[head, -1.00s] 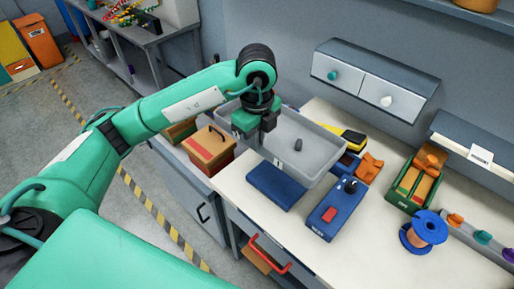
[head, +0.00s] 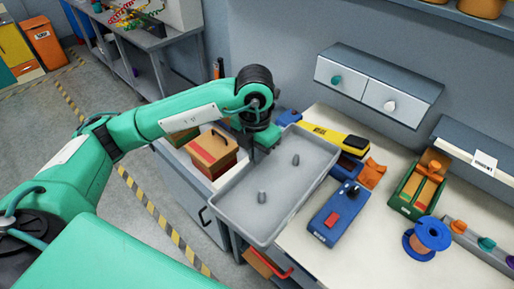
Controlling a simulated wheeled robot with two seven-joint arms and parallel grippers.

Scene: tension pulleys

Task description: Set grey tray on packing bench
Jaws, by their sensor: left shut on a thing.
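The grey tray (head: 235,205) is a shallow rectangular tray with two small dark grey pegs standing inside it. It lies over the front left part of the white-topped bench (head: 375,245), with its near end reaching past the bench's front edge. My left gripper (head: 252,152) points down and is shut on the tray's left rim. The fingertips are partly hidden against the rim. I cannot tell whether the tray touches the bench top. My right gripper is not in view.
A blue box with a red button (head: 333,219) stands close to the tray's right side. A yellow and black tool (head: 340,141) lies behind it. A brown box (head: 212,150) is at the left. A green bin (head: 418,190) and a wire spool (head: 427,238) stand further right.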

